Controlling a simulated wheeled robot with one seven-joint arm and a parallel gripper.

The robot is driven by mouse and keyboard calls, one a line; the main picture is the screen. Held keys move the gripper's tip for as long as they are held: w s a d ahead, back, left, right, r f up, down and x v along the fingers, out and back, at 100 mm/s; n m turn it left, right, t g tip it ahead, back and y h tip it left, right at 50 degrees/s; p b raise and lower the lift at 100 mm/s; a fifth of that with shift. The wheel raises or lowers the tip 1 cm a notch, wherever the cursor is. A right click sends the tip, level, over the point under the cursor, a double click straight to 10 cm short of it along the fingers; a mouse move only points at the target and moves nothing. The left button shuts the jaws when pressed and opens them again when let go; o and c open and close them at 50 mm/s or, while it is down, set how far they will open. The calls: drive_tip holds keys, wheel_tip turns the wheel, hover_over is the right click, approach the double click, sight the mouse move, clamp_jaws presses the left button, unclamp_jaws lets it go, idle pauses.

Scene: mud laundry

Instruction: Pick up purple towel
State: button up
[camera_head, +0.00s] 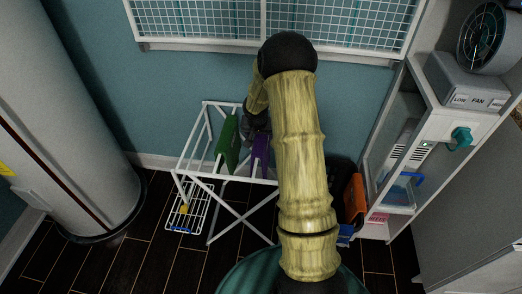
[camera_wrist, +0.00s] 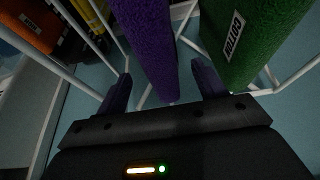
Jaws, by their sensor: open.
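A purple towel (camera_head: 261,152) hangs on a white drying rack (camera_head: 208,176), partly hidden behind my arm in the head view. In the wrist view the purple towel (camera_wrist: 150,48) hangs between the two fingers of my gripper (camera_wrist: 164,94). The fingers are open, one on each side of the towel's near end. A gap shows on both sides, and I cannot tell how deep the towel sits between them. A green towel (camera_head: 228,143) hangs to the left of the purple one on the rack. In the wrist view the green towel (camera_wrist: 240,45) is close by the right finger.
White rack bars run close around my gripper. An orange item (camera_head: 355,198) stands right of my arm, near a white shelf unit (camera_head: 388,150) with a fan (camera_head: 484,38) on top. A wire basket (camera_head: 188,208) sits low at the left. A large pale cylinder (camera_head: 75,120) stands farther left.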

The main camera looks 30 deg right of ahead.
sight(261, 136)
drive_tip(key=shift+b+x, duration=0.35)
drive_tip(key=shift+x, duration=2.3)
drive_tip(key=shift+f+b, duration=0.2)
drive_tip(key=shift+b, duration=0.2)
drive_tip(key=c, duration=1.5)
drive_tip(key=shift+r, duration=0.1)
drive_tip(key=shift+r+p, duration=0.55)
drive_tip(key=shift+p, duration=0.05)
wheel_tip(261, 136, up, 27)
drive_tip(key=p, duration=0.5)
drive_tip(key=shift+r, duration=0.1)
